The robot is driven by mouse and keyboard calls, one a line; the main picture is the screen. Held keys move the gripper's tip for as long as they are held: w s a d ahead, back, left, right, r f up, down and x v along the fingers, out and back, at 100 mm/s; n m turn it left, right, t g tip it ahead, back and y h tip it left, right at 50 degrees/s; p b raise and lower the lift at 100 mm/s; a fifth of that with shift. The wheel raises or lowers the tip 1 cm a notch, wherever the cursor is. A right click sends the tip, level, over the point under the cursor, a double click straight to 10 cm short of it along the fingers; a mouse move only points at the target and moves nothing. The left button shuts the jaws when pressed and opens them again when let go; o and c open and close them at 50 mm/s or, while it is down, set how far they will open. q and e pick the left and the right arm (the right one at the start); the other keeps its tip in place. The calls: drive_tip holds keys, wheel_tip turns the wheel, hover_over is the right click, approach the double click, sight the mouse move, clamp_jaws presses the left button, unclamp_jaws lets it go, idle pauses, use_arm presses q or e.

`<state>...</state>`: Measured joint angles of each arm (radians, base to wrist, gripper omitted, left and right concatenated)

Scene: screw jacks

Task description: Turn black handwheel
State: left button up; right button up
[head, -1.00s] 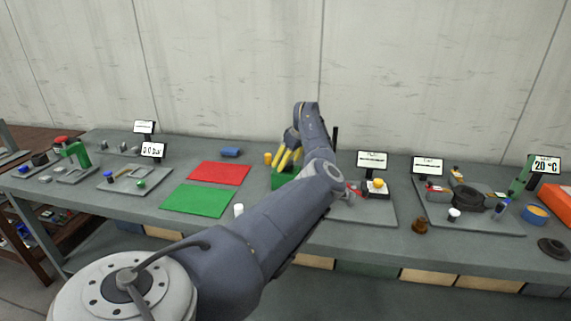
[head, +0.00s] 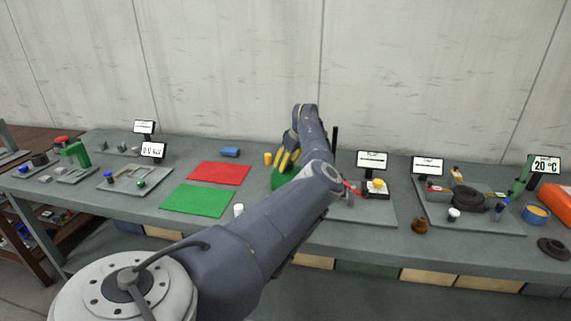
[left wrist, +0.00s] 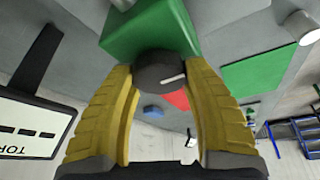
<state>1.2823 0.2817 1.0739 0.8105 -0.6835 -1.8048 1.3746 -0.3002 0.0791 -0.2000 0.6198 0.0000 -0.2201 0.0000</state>
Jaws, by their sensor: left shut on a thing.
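The black handwheel (left wrist: 160,70) is a small dark knob with a white mark on its face, in the left wrist view. It sits against a green block (left wrist: 150,30), which also shows in the head view (head: 281,180) partly behind my arm. My left gripper (head: 287,160) has yellow fingers, which stand on either side of the handwheel and are closed on it. In the head view the handwheel is hidden by the fingers and arm. My right gripper is in neither view.
A red mat (head: 220,173) and a green mat (head: 198,200) lie left of the gripper. Display screens (head: 372,160) and plates with parts stand to the right. A black post (head: 335,140) rises close behind my arm.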

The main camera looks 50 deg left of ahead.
use_arm(q)
drive_tip(key=shift+f+m, duration=0.1)
drive_tip(key=shift+m, duration=0.2)
